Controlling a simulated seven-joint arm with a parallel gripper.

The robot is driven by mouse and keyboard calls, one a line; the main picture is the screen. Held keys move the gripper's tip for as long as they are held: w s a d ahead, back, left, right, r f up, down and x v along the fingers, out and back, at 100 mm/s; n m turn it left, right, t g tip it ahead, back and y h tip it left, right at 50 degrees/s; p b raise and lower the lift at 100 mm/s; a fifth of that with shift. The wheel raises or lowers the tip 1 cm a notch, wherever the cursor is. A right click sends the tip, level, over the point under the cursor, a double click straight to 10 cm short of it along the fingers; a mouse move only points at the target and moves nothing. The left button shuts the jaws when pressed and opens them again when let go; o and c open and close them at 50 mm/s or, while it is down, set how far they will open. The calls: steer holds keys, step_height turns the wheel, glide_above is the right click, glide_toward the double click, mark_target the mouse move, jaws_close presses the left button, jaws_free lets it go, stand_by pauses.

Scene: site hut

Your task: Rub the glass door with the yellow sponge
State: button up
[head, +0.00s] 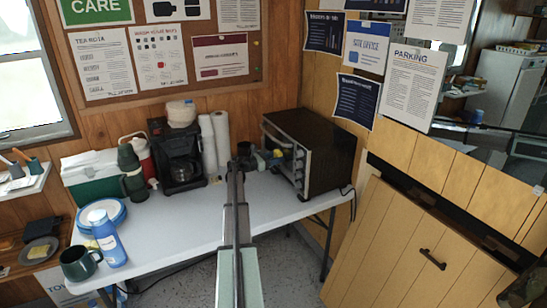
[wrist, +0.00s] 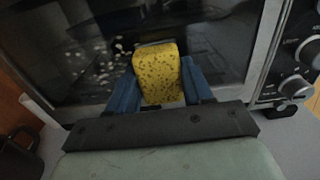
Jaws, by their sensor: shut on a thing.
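My gripper (wrist: 160,82) is shut on the yellow sponge (wrist: 158,75), with a blue finger on each side of it. The sponge stands upright with its speckled face toward the wrist camera. Its far end is at the dark glass door (wrist: 222,42) of the toaster oven; I cannot tell whether it touches the glass. White specks show on the glass to the left of the sponge. My arm and gripper hide part of the door there.
Oven knobs (wrist: 292,87) are right of the door. Paper rolls (head: 221,135) and a coffee maker (head: 180,155) stand left of the oven. A blue bottle (head: 107,240) and a dark mug (head: 78,263) are at the table's (head: 180,220) front left. The table's middle is clear.

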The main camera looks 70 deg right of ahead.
mark_target(272, 145)
steer(key=shift+s+a, duration=0.6)
steer(key=shift+s, duration=0.05)
steer(key=shift+w, duration=0.1)
steer(key=shift+w+d, duration=1.4)
steer(key=shift+w, duration=0.2)
steer(key=shift+w+d+r, duration=0.1)
steer(key=shift+w+d, duration=1.2)
steer(key=shift+d, duration=0.25)
steer(key=shift+w+d, duration=1.3)
steer(key=shift+d, duration=0.2)
steer(key=shift+a+r, duration=0.15)
steer(key=shift+r, duration=0.25)
steer(key=s+a, duration=0.5)
steer(key=shift+s+a, duration=0.35)
steer(key=shift+s, duration=0.05)
